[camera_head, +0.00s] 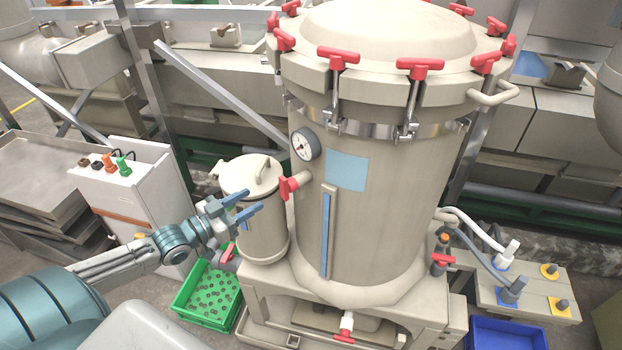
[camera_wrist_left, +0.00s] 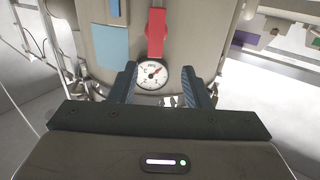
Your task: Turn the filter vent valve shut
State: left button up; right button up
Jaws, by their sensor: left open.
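A red-handled valve (camera_head: 288,188) sticks out from the left side of the large beige filter vessel (camera_head: 390,190), just below a round pressure gauge (camera_head: 305,144). No label tells me that it is the vent valve. My left gripper (camera_head: 254,201) is open and empty, a little left of the handle and pointing towards it, in front of the small lidded pot. In the left wrist view the red handle (camera_wrist_left: 156,33) lies beyond the fingertips (camera_wrist_left: 158,78), between their lines. The gauge (camera_wrist_left: 151,75) shows between the fingers. My right gripper is out of view.
The small lidded pot (camera_head: 262,225) stands close beside my left gripper. A green crate of small round parts (camera_head: 187,296) is below. Other red valves sit at the base (camera_head: 344,336) and lower right (camera_head: 442,260). A white control box (camera_head: 165,205) stands left.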

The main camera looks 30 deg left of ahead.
aim_at(281, 182)
pick_arm(q)
jog(key=shift+h, duration=0.3)
jog(key=b+x, duration=0.6)
jog(key=b, duration=0.2)
jog(key=shift+w+d+r, duration=0.15)
jog(key=shift+r, duration=0.05)
jog(key=b+x, duration=0.2)
jog(key=b, duration=0.4)
jog(key=shift+d+b, duration=0.1)
jog(key=shift+b, duration=0.3)
jog(key=shift+w+d+r+b, duration=0.1)
jog(key=shift+w+b, duration=0.25)
jog(key=shift+b, duration=0.15)
jog(key=shift+w+d+r+b, duration=0.1)
jog(key=shift+w+b, duration=0.25)
jog(key=shift+b, duration=0.15)
jog(key=shift+w+d+b, duration=0.2)
jog(key=shift+w+b, duration=0.2)
jog(key=shift+b, duration=0.05)
jog(key=shift+w+d, duration=0.1)
jog(key=shift+d, duration=0.05)
jog(key=shift+c, duration=0.2)
